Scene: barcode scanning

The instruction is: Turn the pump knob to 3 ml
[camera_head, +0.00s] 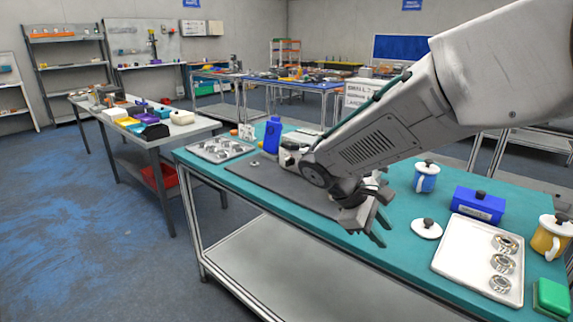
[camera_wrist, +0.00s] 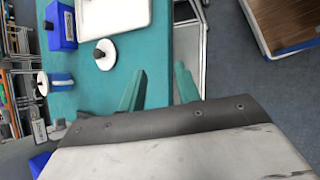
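I cannot make out a pump knob or a 3 ml mark in either view. A white device (camera_head: 289,157) stands by the dark mat (camera_head: 285,187), partly hidden by my arm; I cannot tell whether it is the pump. A small grey piece (camera_head: 255,163) sits on the mat's left end. My gripper (camera_head: 380,226) hangs over the front edge of the teal table, right of the mat. In the wrist view its two green fingers (camera_wrist: 159,86) are apart with nothing between them.
A white lid with a black knob (camera_head: 426,228), a blue mug (camera_head: 426,178), a blue box (camera_head: 478,205), a white tray of metal rings (camera_head: 462,262) and a yellow mug (camera_head: 550,240) stand right of my gripper. A blue bottle (camera_head: 272,135) and another tray (camera_head: 219,150) stand left.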

